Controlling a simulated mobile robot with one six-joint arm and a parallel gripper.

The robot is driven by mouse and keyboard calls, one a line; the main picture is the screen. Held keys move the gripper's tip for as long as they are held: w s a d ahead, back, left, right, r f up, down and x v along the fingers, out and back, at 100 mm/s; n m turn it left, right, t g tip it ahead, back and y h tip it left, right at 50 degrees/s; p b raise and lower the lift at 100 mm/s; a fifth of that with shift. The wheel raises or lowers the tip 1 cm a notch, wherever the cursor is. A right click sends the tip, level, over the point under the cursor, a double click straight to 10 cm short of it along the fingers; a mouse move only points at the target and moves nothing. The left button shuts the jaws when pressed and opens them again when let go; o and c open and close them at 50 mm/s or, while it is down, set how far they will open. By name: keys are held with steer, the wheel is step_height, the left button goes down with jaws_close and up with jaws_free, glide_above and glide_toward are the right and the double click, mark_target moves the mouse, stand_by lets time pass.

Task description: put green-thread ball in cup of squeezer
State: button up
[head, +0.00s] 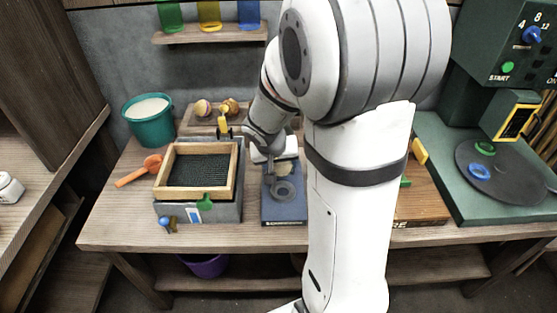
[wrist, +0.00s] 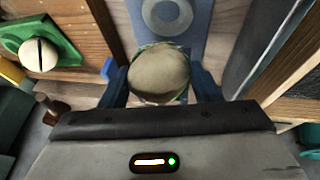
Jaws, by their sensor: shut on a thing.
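My gripper (wrist: 160,84) is shut on a beige ball (wrist: 158,72), with a finger on each side of it. A little green shows along the ball's lower edge in the wrist view. In the head view the ball is partly hidden by my wrist and is hard to make out. The squeezer (head: 284,210) is a blue block with a grey ring-shaped cup (head: 283,190) on top. The cup (wrist: 167,12) also shows at the top of the wrist view, ahead of the ball and apart from it. No ball shows in the cup.
A wooden-framed sieve (head: 195,193) on a grey box stands left of the squeezer. A wooden tray (head: 190,123) with other balls lies behind, near a green bucket (head: 148,120). A brown wooden block (head: 420,207) and a green machine (head: 522,207) are to the right.

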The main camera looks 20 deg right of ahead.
steer(key=f+b, duration=0.5)
steer(key=f, duration=0.1)
steer(key=shift+d+f, duration=0.1)
steer(key=shift+d, duration=0.1)
steer(key=shift+f+b, duration=0.65)
steer(key=shift+b, duration=0.15)
steer(key=shift+s+f+b, duration=0.15)
steer(key=shift+s+b, duration=0.05)
steer(key=shift+b, duration=0.25)
steer(key=o, duration=1.1)
steer(key=shift+o, duration=0.2)
steer(key=p+v, duration=0.1)
steer(key=v, duration=0.7)
steer(key=shift+p, duration=0.4)
